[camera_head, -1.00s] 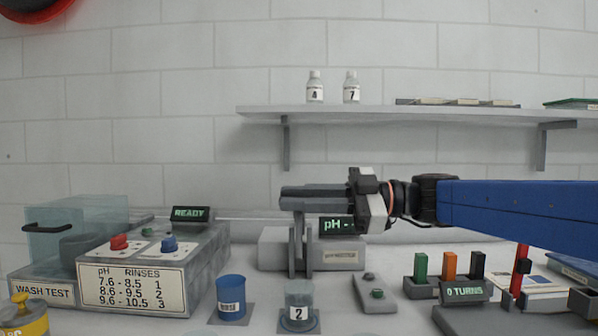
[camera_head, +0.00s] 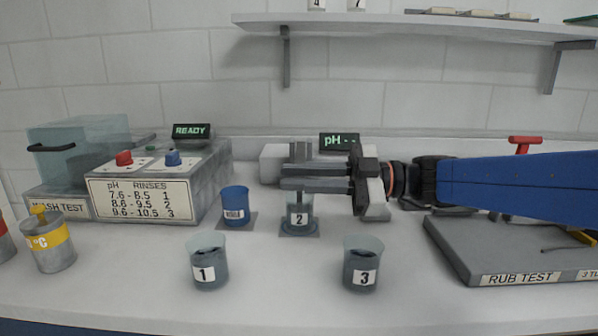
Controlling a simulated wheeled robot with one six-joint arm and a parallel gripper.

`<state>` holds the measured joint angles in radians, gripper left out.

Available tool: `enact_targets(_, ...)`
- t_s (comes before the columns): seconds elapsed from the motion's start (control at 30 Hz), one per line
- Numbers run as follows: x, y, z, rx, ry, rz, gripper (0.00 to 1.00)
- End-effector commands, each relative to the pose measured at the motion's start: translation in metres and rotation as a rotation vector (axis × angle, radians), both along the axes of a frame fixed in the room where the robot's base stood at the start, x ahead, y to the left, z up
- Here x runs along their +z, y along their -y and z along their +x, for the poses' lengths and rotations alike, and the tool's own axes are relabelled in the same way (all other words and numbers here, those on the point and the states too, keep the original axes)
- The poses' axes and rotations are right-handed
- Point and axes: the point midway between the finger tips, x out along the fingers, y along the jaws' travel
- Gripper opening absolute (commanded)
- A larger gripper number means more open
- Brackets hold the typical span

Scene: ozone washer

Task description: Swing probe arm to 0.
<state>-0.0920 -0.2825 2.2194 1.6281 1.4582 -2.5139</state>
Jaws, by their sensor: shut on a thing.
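The pH meter (camera_head: 274,165) is a pale grey box at the back, and its display (camera_head: 339,140) reads "pH --". My gripper (camera_head: 292,178) reaches in from the right, in front of the meter and just above beaker 2 (camera_head: 298,219). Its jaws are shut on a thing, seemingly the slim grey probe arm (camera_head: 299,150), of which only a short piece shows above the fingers. The contact is hidden by the fingers. I cannot read the probe arm's angle or tell whether its tip is in the beaker.
Beakers 1 (camera_head: 208,262) and 3 (camera_head: 363,265) stand in front, and a blue cup (camera_head: 235,206) stands left of beaker 2. The wash unit (camera_head: 155,185) reads READY. The rub test board (camera_head: 480,255) lies right, under my arm. The counter between beakers 1 and 3 is clear.

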Motion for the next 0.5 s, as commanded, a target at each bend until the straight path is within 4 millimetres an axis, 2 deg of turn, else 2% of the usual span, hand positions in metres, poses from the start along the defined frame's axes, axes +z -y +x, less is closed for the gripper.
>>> enact_targets(0.03, -0.017, 0.0007, 0.003, -0.006, -0.026, -0.021, 0.0)
enact_targets(0.37, -0.0178, 0.0007, 0.0034, -0.006, -0.028, -0.021, 0.0)
enact_targets(0.4, -0.0177, 0.0007, 0.0035, -0.006, -0.028, -0.021, 0.23)
enact_targets(0.43, -0.0176, 0.0007, 0.0035, -0.006, -0.028, -0.021, 0.31)
enact_targets(0.5, -0.0176, 0.0007, 0.0035, -0.006, -0.028, -0.021, 0.31)
